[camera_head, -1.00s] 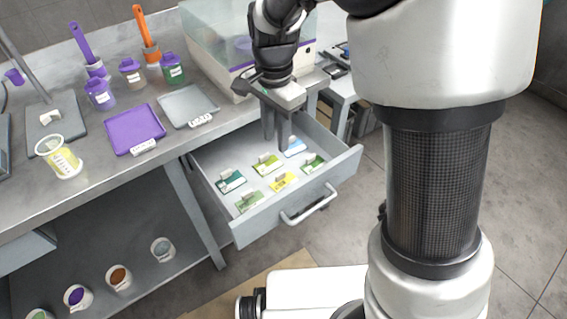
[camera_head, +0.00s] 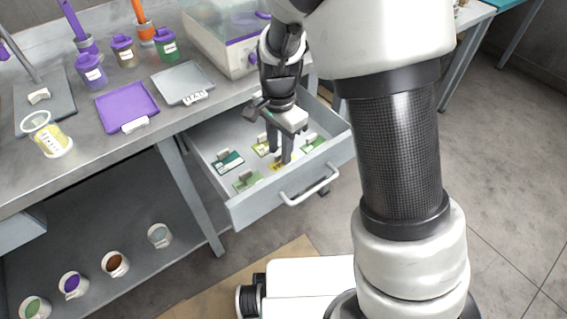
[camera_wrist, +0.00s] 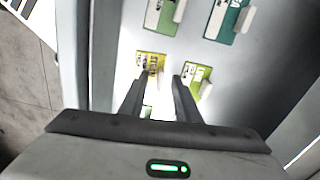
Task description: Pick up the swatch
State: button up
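Several swatches with small raised grips lie in the open drawer (camera_head: 213,188). They include a teal one (camera_head: 228,161), a green one at the front left (camera_head: 247,181), a yellow-green one (camera_head: 262,147), a green one on the right (camera_head: 313,144) and a yellow one (camera_head: 276,166). My gripper (camera_head: 280,157) points down into the drawer at the yellow swatch and partly covers it. In the wrist view my gripper (camera_wrist: 161,78) is open, its fingers apart, with the yellow swatch (camera_wrist: 150,61) just beyond the tips. Whether the fingers touch it, I cannot tell. The blue swatch is hidden in the head view.
The drawer's front wall and handle (camera_head: 310,187) stand close to my gripper. The worktop above holds a purple tray (camera_head: 127,104), a grey tray (camera_head: 183,82), a clear bin (camera_head: 225,35) and lidded jars. Several cups stand on the lower shelf.

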grip_shut()
jog(key=shift+r, duration=0.15)
